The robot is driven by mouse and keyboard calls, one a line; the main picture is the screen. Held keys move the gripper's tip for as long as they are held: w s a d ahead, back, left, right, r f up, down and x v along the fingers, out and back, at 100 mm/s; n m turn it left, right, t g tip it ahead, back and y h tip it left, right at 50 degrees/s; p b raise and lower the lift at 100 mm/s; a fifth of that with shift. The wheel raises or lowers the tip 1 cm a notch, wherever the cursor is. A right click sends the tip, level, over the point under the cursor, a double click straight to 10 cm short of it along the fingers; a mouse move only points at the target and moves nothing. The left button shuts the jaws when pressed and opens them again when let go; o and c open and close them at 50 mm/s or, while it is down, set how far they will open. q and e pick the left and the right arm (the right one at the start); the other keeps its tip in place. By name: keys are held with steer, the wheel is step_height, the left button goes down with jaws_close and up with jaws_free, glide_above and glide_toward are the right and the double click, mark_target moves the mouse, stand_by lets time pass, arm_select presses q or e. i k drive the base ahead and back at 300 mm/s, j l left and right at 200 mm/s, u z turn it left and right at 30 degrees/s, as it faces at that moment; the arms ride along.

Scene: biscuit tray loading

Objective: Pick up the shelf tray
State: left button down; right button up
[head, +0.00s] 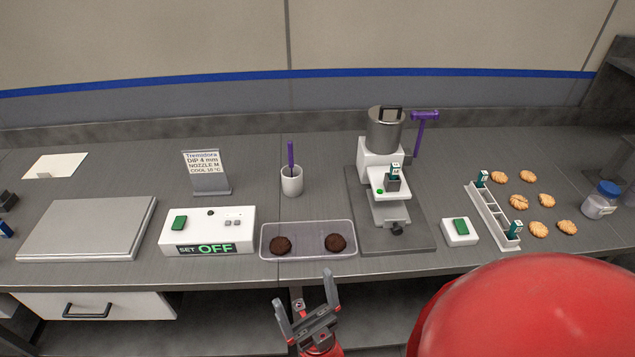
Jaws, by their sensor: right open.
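A clear shallow tray (308,254) lies near the front edge of the counter, with one dark round biscuit (281,245) at its left and another (335,243) at its right. No label marks it as the shelf tray, so I cannot tell for sure that it is the one named. My right gripper (303,289) is open and empty, with its fingers pointing up in the picture. It shows just below the tray, in front of the counter edge, apart from the tray. My left gripper is not in view.
A white box reading "SET OFF" (183,232) stands left of the tray, and a dispensing machine (381,160) stands to the right. A purple-handled tool stands in a cup (292,186) behind. A narrow white rack (489,213) and several pale biscuits (547,200) are further right.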

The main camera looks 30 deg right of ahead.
mark_target(307, 239)
steer(key=z, duration=0.9)
